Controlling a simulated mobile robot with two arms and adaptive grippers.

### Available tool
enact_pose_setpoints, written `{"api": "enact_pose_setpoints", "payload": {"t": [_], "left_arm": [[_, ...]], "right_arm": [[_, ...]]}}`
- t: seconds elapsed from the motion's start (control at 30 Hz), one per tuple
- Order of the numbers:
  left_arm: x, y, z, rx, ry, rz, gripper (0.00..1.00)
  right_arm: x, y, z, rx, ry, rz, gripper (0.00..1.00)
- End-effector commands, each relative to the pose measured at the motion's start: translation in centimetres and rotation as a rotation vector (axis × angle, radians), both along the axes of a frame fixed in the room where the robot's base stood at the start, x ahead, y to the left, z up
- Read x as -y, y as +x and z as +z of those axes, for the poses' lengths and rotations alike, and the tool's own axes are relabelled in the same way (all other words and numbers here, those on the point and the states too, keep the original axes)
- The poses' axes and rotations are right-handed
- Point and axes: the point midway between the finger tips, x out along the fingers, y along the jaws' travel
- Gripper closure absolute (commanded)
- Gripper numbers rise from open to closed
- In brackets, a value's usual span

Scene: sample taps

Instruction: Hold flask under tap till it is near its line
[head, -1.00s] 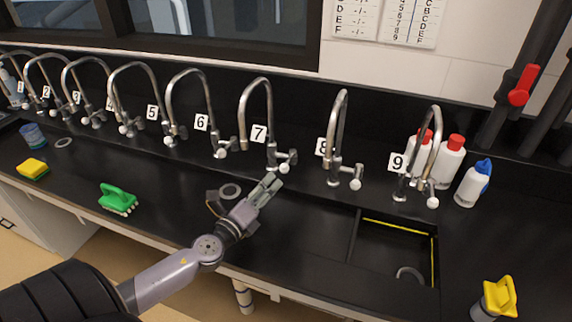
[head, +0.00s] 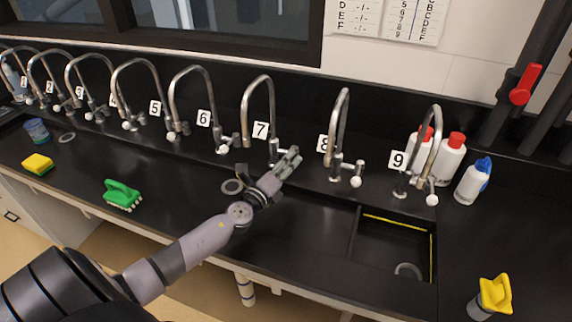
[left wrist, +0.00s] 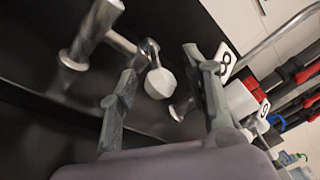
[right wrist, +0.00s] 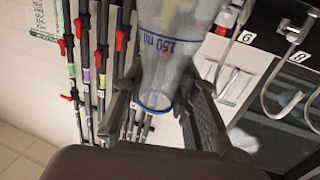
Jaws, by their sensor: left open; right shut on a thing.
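The clear flask (right wrist: 160,60) with a blue "150 ml" mark shows in the right wrist view. My right gripper (right wrist: 165,95) is shut on it; neither shows in the head view. I cannot make out any liquid level. My left gripper (head: 294,156) is open and empty at the handle of tap 7 (head: 258,80). In the left wrist view, the tap's white knob (left wrist: 160,83) appears between the open fingers of the left gripper (left wrist: 168,78). I cannot tell whether they touch it. The knob is hidden by the gripper in the head view.
Tap 6 (head: 191,70) and tap 8 (head: 340,92) stand on either side. A sink (head: 395,238) opens at the right. A green brush (head: 122,194), a yellow sponge (head: 38,163) and bottles (head: 474,182) stand on the black counter (head: 170,185).

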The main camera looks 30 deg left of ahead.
Motion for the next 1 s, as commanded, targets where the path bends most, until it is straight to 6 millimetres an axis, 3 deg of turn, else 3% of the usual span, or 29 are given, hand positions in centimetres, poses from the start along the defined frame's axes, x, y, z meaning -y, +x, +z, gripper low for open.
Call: {"api": "enact_pose_setpoints", "payload": {"t": [0.67, 1.0], "left_arm": [[0.0, -0.04, 0.0, 0.0, 0.0, 0.0, 1.0], [0.0, -0.04, 0.0, 0.0, -0.001, 0.0, 1.0]], "right_arm": [[0.0, 0.0, 0.01, 0.0, 0.0, 0.0, 1.0], [0.0, 0.0, 0.02, 0.0, 0.0, 0.0, 1.0]]}}
